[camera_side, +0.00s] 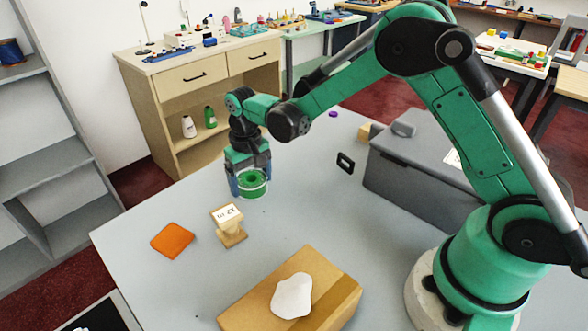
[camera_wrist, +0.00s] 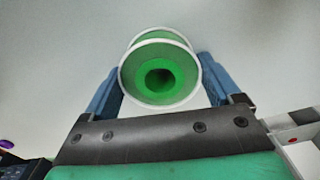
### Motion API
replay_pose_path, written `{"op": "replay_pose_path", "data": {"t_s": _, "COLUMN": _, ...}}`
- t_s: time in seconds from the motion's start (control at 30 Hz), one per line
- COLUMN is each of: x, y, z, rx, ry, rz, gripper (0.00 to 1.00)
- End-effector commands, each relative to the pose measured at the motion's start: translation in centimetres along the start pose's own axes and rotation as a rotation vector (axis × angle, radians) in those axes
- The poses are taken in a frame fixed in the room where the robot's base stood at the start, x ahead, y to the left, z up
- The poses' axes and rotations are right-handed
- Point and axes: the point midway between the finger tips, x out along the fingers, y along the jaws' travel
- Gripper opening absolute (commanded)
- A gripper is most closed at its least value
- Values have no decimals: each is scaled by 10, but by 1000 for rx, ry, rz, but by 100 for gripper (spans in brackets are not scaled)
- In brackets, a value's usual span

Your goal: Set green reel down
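The green reel (camera_side: 253,184) has pale rims and a round hole in its middle. It sits between the blue fingers of my gripper (camera_side: 250,180), at the far left part of the grey table in the side view. In the wrist view the green reel (camera_wrist: 160,76) fills the gap between the two fingertips of my gripper (camera_wrist: 160,78), one finger against each side. My gripper is shut on it. The reel is low over the table; I cannot tell whether its underside touches the top.
An orange square (camera_side: 172,240) and a wooden stand with a "12 m" card (camera_side: 228,224) are near the reel. A cardboard box (camera_side: 262,301) with a white lump (camera_side: 292,296) lies in front. A grey case (camera_side: 425,168) stands right. Bare table surrounds the reel.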

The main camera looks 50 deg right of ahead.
Motion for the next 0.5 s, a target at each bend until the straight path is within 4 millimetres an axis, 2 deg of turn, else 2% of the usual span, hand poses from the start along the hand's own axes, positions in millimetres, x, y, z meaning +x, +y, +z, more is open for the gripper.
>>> {"op": "replay_pose_path", "data": {"t_s": 0.33, "x": -3, "y": 0, "z": 0, "rx": 0, "ry": 0, "rz": 0, "gripper": 100}}
{"op": "replay_pose_path", "data": {"t_s": 0.5, "x": -28, "y": 0, "z": 0, "rx": 0, "ry": 0, "rz": 0, "gripper": 100}}
